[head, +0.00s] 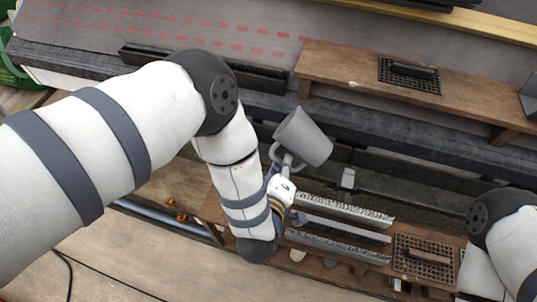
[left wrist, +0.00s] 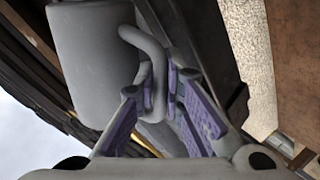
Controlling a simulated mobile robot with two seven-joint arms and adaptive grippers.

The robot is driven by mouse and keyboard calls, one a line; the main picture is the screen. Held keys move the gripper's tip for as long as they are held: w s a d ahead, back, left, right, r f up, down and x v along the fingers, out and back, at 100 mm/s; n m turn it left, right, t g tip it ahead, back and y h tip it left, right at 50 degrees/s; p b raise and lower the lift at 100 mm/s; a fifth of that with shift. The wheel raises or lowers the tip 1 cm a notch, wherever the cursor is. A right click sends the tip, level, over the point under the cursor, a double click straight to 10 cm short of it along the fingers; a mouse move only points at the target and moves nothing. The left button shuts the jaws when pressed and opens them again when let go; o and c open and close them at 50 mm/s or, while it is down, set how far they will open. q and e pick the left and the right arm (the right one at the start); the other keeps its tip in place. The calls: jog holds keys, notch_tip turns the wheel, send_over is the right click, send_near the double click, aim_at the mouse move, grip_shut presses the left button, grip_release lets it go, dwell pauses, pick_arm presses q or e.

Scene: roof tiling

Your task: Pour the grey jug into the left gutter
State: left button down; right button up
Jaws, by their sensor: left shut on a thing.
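The grey jug (head: 305,138) is held in the air, tilted, in the middle of the head view. My left gripper (head: 284,164) is shut on its handle. In the left wrist view the jug (left wrist: 90,60) fills the upper left, and the purple-padded fingers of the left gripper (left wrist: 155,92) close around the handle. Its mouth faces away from that view, and I see no liquid. A dark gutter-like channel (head: 410,150) runs along the roof edge near the jug; I cannot tell which section is the left gutter. My right gripper is out of view; only part of that arm shows.
A wooden plank shelf (head: 345,68) with a black gridded float (head: 410,75) lies on the roof at upper right. Below the jug, a wooden bench holds several metal strips (head: 335,235) and another gridded float (head: 424,258). A green object (head: 10,72) is at far left.

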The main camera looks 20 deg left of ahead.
pick_arm(q)
jog(key=shift+f, duration=0.1)
jog(key=shift+n, duration=0.4)
jog(key=shift+d+r+n+h, duration=0.15)
jog(key=shift+r+n+h, duration=0.15)
jog(key=shift+r+h, duration=0.25)
jog(key=shift+f, duration=0.25)
jog(key=shift+a+n+h, duration=0.2)
jog(key=shift+n+h, duration=0.05)
jog(key=shift+n, duration=0.05)
jog(key=shift+d+f+g+b, duration=0.1)
jog(key=shift+d+g+b, duration=0.15)
jog(key=shift+b, duration=0.2)
jog(key=shift+a+f+n, duration=0.1)
jog(key=shift+a+n, duration=0.05)
jog(key=shift+n, duration=0.15)
jog(key=shift+d+f+h, duration=0.1)
jog(key=shift+d+h, duration=0.15)
jog(key=shift+h, duration=0.05)
dwell(0.4)
jog(key=shift+s+f+n+h, duration=0.1)
jog(key=shift+f+n+h, duration=0.05)
jog(key=shift+n+h, duration=0.3)
